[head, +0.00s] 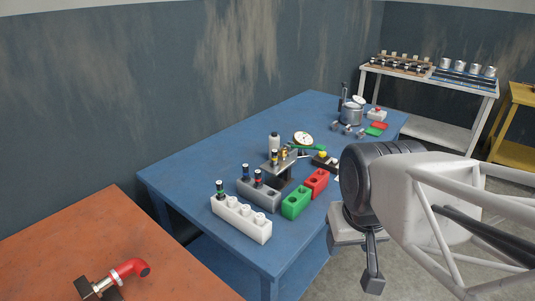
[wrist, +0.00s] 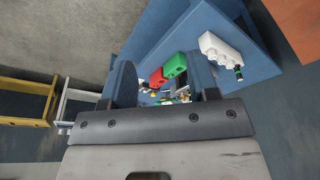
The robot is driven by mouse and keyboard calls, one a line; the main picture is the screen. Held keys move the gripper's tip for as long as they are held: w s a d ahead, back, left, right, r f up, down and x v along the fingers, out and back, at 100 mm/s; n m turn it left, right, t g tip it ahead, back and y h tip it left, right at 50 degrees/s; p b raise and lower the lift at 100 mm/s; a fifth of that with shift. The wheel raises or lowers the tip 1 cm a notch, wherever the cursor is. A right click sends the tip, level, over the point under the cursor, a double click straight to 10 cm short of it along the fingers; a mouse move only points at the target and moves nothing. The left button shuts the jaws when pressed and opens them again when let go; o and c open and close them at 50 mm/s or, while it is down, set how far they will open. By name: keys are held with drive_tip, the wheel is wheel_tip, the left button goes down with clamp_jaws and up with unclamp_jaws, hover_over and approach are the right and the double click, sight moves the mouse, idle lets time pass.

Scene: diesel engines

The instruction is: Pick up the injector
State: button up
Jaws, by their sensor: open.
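Several slim dark-topped injectors stand upright on the blue table. One injector (head: 220,189) with a green band is at the left end of a white block (head: 248,226). Two more injectors (head: 258,179) stand in a grey block (head: 266,196), and another (head: 275,156) is at a metal stand (head: 282,166) behind. I cannot tell which one is meant. My gripper (head: 372,275) hangs off the table's front right side, apart from all of them. In the wrist view its open fingers (wrist: 164,82) have nothing held between them. The white block (wrist: 222,55) and its injector (wrist: 239,73) show right of the fingers.
Green (head: 296,203) and red (head: 317,183) blocks stand by the table's front right edge, between my gripper and the injectors. A white bottle (head: 274,142) and a round gauge (head: 303,139) stand behind. An orange table (head: 110,240) is at left. The blue table's left part is clear.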

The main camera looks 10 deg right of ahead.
idle(0.5)
drive_tip(key=w+r+m, duration=0.4)
drive_tip(key=w+m, duration=0.1)
drive_tip(key=w, duration=1)
drive_tip(key=m+g, duration=0.3)
drive_tip(key=m, duration=0.8)
hover_over(275, 151)
drive_tip(key=f, duration=1.3)
drive_tip(key=shift+s, duration=0.3)
drive_tip(key=shift+w+a+f+m, duration=0.15)
drive_tip(key=shift+w+f+m, duration=0.15)
drive_tip(key=shift+w+f, duration=0.15)
drive_tip(key=shift+r, duration=0.1)
drive_tip(key=shift+f, duration=1.3)
